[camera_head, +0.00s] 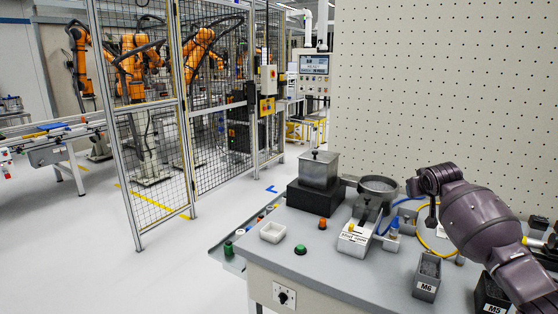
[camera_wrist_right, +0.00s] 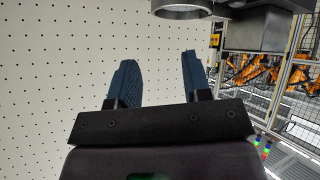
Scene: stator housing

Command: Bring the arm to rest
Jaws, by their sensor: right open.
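My right arm (camera_head: 475,218) comes in from the right edge in the head view and reaches over the right part of the workbench (camera_head: 330,255). In the right wrist view my right gripper (camera_wrist_right: 158,80) is open. Its two blue fingers stand apart with nothing between them, in front of the pegboard wall. A grey round housing (camera_head: 378,184) sits on the fixture to the left of the arm in the head view. A round metal rim (camera_wrist_right: 182,10) shows at the top of the wrist view, apart from the fingers. My left gripper is out of view.
A metal box (camera_head: 318,170) stands on a black block left of the housing. Bins marked M6 (camera_head: 427,277) and M5 (camera_head: 490,296) stand near the arm. The pegboard (camera_head: 445,90) rises behind.

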